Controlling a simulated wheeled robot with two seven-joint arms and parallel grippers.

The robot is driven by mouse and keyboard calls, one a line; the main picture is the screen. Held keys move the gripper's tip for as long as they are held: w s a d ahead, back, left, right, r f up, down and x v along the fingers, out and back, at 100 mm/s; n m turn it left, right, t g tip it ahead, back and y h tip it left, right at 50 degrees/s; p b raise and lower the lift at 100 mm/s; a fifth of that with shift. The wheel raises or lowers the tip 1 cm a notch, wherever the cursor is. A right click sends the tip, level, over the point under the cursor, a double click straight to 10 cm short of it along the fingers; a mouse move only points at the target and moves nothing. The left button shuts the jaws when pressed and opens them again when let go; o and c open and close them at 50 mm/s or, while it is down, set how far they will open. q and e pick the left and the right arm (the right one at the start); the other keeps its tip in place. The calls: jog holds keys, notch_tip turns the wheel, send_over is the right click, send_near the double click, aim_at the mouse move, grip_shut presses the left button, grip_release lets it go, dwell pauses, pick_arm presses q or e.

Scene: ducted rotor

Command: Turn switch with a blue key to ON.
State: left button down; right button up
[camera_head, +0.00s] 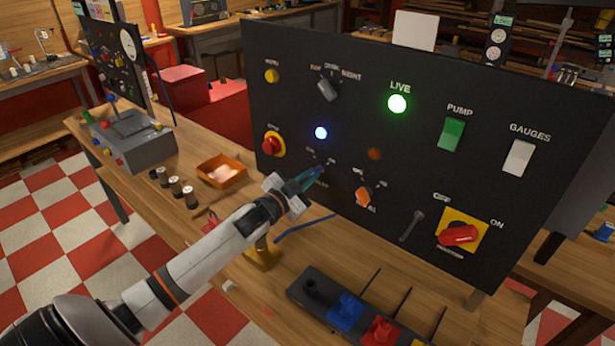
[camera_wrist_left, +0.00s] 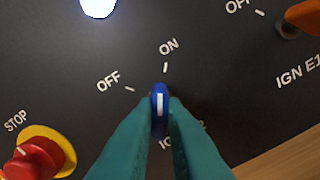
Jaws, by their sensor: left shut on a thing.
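The blue key (camera_wrist_left: 159,101) sits in its switch on the black panel, between my fingertips. Its white stripe stands nearly upright in the left wrist view and points close to the ON mark (camera_wrist_left: 165,67), away from the OFF mark (camera_wrist_left: 129,89). My left gripper (camera_wrist_left: 160,112) has its teal fingers shut on the blue key. In the head view my left gripper (camera_head: 317,173) reaches the panel's lower left part and hides most of the key and its labels. My right gripper is not in view.
A red STOP button (camera_head: 271,146) is left of the key switch. An orange key (camera_head: 363,196) sits to its right. Above it a blue-white lamp (camera_head: 321,132) glows, and a green LIVE lamp (camera_head: 397,103) is lit. An orange tray (camera_head: 222,172) lies on the bench.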

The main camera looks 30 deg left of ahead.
pick_arm(q)
jog(key=shift+m, duration=0.9)
jog(key=c, duration=1.5)
grip_release()
jog(key=shift+s+a+b, duration=0.15)
jog(key=shift+s+b, duration=0.15)
jog(key=shift+s, duration=1.7)
jog(key=shift+s+a+b, duration=0.15)
jog(key=shift+s+b, duration=0.2)
jog(key=shift+s, duration=1.65)
jog(key=shift+s+a+b, duration=0.15)
jog(key=shift+s+b, duration=0.15)
jog(key=shift+s, duration=1.7)
